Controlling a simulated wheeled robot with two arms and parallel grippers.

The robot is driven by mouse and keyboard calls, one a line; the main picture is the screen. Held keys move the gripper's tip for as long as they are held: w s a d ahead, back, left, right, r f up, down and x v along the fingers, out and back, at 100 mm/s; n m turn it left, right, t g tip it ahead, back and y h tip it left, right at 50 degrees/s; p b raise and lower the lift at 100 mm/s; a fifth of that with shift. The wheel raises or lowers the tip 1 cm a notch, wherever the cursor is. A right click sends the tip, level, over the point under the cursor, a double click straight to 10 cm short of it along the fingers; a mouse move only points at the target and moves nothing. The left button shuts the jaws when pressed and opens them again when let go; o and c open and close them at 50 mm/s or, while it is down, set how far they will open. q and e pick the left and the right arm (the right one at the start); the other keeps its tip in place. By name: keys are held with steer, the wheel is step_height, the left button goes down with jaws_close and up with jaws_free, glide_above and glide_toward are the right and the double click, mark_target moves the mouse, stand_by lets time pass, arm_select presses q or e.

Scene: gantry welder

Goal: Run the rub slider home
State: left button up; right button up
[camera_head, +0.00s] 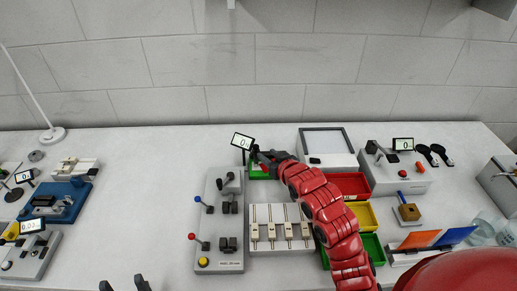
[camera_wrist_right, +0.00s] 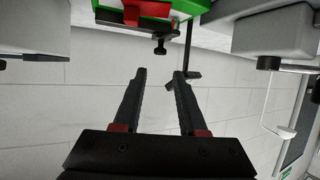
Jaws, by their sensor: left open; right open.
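A green device (camera_head: 258,172) sits at the back middle of the table, under a small display (camera_head: 243,142) reading 0. My right gripper (camera_head: 262,158) is at this device, and its arm covers part of it. In the right wrist view the device's green body (camera_wrist_right: 190,8) is at the top, with a red part (camera_wrist_right: 147,9) and a small black knob (camera_wrist_right: 159,47). The open right fingers (camera_wrist_right: 160,75) are apart and empty, short of the knob. I cannot tell which part is the rub slider. My left gripper (camera_head: 124,285) is open at the bottom edge, mostly cut off.
A grey panel with levers (camera_head: 219,250) stands left of the right arm, beside a block of several upright pieces (camera_head: 281,247). Red, yellow (camera_head: 362,217) and green bins lie partly behind the arm. A black-framed tray (camera_head: 327,141) is behind.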

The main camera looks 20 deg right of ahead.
mark_target(256, 146)
steer(key=p+x, duration=0.1)
steer(key=x, duration=0.6)
steer(key=shift+w+f, duration=0.1)
steer(key=shift+w, duration=0.15)
steer(key=shift+w+f, duration=0.35)
steer(key=shift+w, duration=0.1)
steer(key=shift+c, duration=0.3)
jaws_close()
steer(key=shift+r, duration=0.1)
stand_by(0.4)
